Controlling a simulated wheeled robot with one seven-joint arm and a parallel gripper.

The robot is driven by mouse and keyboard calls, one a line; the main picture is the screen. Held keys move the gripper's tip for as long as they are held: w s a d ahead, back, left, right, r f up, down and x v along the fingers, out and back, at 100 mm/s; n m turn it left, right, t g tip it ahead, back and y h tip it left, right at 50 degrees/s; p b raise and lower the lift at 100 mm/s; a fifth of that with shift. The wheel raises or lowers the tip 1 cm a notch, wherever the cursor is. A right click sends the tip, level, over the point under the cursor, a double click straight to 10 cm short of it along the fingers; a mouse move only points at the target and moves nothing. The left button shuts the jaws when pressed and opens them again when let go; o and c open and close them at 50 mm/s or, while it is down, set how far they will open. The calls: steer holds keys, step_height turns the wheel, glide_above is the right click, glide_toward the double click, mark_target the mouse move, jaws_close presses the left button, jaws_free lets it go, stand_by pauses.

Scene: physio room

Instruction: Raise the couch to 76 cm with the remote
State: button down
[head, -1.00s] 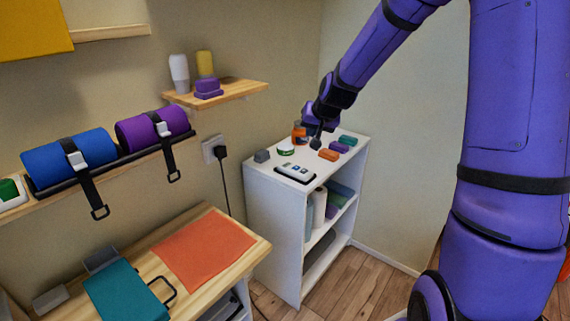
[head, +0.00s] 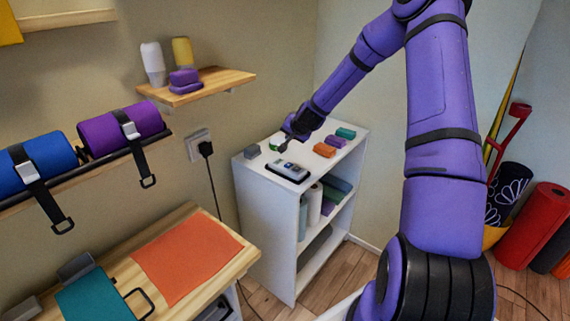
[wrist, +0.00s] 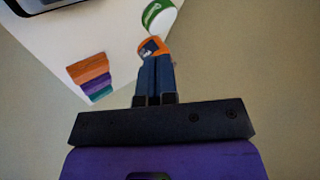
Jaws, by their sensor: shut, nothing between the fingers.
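The remote (head: 288,170), a pale handset with dark edges and small buttons, lies on top of the white shelf unit (head: 255,185) near its front edge. A dark-edged corner at the top left of the wrist view looks like the same remote (wrist: 50,4). My gripper (head: 283,149) is shut and empty, just behind the remote as the head view shows it and apart from it. I do not see the couch or any height readout.
A wooden bench (head: 150,250) stands at front left; a wall shelf (head: 205,85) hangs above.

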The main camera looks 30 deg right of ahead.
mark_target(290, 164)
stand_by(0.3)
steer(key=shift+f, duration=4.4)
steer(key=shift+f, duration=0.15)
steer(key=shift+f, duration=0.25)
steer(key=shift+f, duration=0.4)
steer(key=shift+r, duration=0.1)
stand_by(1.1)
steer(key=shift+r, duration=0.75)
